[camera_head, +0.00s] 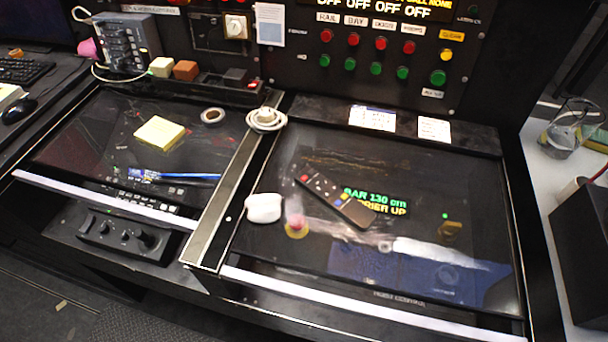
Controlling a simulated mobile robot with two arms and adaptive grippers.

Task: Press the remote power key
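A dark remote (335,200) lies flat on the glossy right-hand panel of the console, slanting from upper left to lower right. Small coloured keys show on its upper half. A small red key (305,180) sits near its upper left end; its marking is too small to read. Blue and yellow keys show nearer its middle. Neither of my grippers is in view, and nothing covers the remote.
A yellow note pad (159,133) lies on the left panel. Red and green buttons line the upright panel behind. A glass beaker (566,128) stands far right.

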